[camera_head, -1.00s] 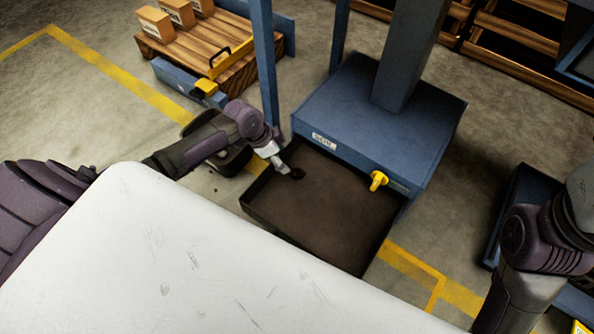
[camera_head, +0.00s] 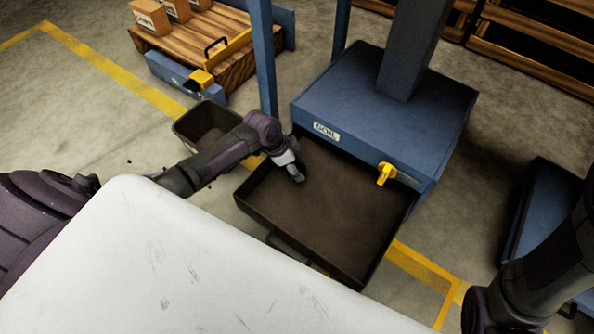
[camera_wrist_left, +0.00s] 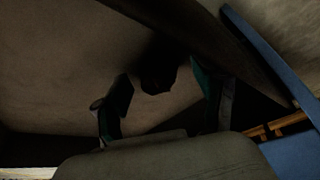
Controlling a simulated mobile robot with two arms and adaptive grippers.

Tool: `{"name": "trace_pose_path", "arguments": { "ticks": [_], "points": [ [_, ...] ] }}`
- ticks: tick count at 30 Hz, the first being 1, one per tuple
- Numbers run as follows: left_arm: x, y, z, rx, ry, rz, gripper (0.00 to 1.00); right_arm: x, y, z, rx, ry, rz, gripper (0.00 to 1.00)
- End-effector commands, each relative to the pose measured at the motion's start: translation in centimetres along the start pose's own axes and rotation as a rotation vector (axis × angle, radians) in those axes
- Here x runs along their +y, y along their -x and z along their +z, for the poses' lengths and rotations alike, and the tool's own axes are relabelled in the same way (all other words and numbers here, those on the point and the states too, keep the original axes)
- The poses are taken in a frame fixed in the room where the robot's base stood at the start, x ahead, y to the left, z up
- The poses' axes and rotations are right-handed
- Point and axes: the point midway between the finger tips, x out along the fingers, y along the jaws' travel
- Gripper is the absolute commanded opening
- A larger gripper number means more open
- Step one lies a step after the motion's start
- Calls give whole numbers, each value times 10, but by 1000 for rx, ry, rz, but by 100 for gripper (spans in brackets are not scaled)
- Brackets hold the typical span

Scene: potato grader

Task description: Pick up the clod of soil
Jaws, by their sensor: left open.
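The clod of soil (camera_wrist_left: 158,76) shows in the left wrist view as a dark, rough lump in deep shadow, lying on the brown tray floor near the tray's wall. My left gripper (camera_wrist_left: 160,105) is open, with one finger on each side of the clod in that picture; I cannot tell whether they touch it. In the head view my left gripper (camera_head: 298,176) reaches down into the far left corner of the dark tray (camera_head: 268,219). The clod is not distinguishable there. My right arm stands at the right edge, its gripper out of view.
The blue machine (camera_head: 385,100) stands over the tray's far side, with a yellow knob (camera_head: 386,174) on its front. A blue post (camera_head: 263,70) rises close behind my left gripper. A dark bin (camera_head: 187,140) sits left of the tray, partly behind my arm.

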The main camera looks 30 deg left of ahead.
Motion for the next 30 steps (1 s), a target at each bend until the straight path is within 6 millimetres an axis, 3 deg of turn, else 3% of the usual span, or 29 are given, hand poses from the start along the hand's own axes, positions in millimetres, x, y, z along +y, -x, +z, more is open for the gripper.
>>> {"name": "trace_pose_path", "arguments": {
  "ticks": [6,18,30],
  "points": [
    [0,0,0,0,0,-1,71,0,-1,0,1,0,0,37],
    [0,1,0,0,0,-1,6,0,-1,0,1,0,0,37],
    [-1,9,-4,1,-1,-1,6,1,-7,2,4,-1,1,37]
  ]
}}
